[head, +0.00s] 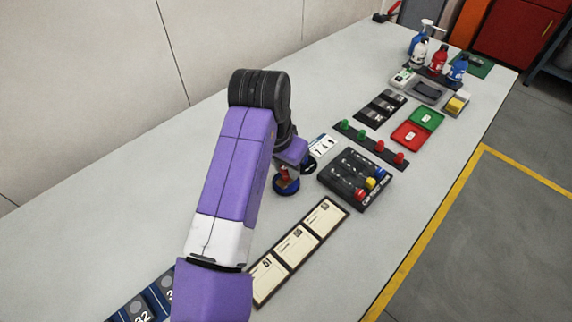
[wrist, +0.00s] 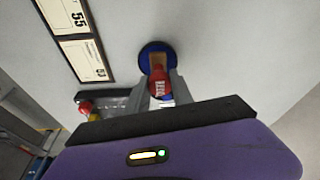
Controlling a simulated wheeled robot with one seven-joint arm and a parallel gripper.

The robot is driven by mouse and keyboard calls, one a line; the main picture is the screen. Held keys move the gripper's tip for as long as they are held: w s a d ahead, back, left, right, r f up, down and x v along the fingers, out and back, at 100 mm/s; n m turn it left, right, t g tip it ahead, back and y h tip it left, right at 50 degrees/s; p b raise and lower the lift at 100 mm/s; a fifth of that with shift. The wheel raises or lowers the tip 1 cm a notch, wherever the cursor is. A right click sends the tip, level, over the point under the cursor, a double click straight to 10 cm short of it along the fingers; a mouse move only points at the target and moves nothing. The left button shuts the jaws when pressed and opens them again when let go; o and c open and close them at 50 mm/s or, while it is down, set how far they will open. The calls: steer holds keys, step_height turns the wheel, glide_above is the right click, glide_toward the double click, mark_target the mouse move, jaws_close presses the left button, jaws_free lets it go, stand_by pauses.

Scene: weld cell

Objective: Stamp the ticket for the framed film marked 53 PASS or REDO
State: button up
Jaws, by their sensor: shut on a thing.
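My gripper (wrist: 160,90) is shut on a red stamp (wrist: 158,82) with pale lettering that looks like REDO. In the head view my gripper (head: 286,172) is low over the table, mostly behind my arm. Under the stamp is a round blue pad (wrist: 155,55) with a brownish centre, which also shows in the head view (head: 286,188). I cannot tell whether stamp and pad touch. A dark holder with three cream tickets (head: 298,247) lies front right of the pad. The nearest reads 51. In the wrist view one reads 55 and the end one (wrist: 88,60) looks like 53.
A black tray (head: 356,178) with coloured ends lies right of the pad. Behind it are a strip with green and red knobs (head: 370,143), green and red trays (head: 418,124), and bottles (head: 437,60). A dark panel numbered 32 (head: 140,305) is front left. The table's left side is bare.

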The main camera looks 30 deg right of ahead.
steer(key=shift+r+p, duration=2.95)
steer(key=shift+r, duration=0.55)
steer(key=shift+f, duration=0.1)
